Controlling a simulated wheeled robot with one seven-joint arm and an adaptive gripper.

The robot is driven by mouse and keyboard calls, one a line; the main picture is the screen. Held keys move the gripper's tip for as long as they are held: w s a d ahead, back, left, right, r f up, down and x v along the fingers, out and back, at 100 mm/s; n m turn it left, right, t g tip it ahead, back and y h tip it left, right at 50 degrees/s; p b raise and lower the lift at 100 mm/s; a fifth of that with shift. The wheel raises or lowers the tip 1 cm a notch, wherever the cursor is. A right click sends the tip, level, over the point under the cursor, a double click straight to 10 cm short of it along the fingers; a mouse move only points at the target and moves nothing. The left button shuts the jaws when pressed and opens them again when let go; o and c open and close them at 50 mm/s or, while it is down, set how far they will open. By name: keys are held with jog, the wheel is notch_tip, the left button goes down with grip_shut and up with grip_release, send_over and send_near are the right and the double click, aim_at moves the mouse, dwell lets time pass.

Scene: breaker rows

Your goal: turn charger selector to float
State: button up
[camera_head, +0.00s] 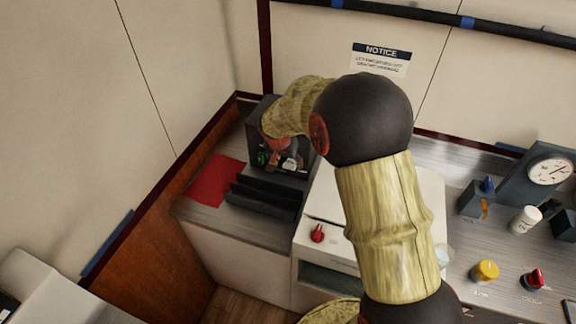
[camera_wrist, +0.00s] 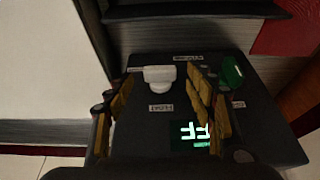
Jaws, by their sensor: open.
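The charger is a dark box (camera_head: 297,160) in the back corner of the counter, partly hidden by my arm. In the wrist view its dark panel (camera_wrist: 150,133) fills the middle. The white selector knob (camera_wrist: 159,77) stands on the panel, its wide grip lying across the picture. Small white labels (camera_wrist: 161,107) surround it, too small to read surely. My gripper (camera_wrist: 160,84) is open, with yellowish fingers on the left and right of the knob. Gaps show on both sides; I cannot tell its depth relative to the knob.
A green part (camera_wrist: 232,72) sits right of the fingers. A white unit with a red knob (camera_head: 317,233) stands to the right. Several knobs and a gauge (camera_head: 549,171) are farther right.

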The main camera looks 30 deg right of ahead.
jog(key=shift+x, duration=0.95)
jog(key=shift+r, duration=0.1)
jog(key=c, duration=0.3)
jog(key=c, duration=0.9)
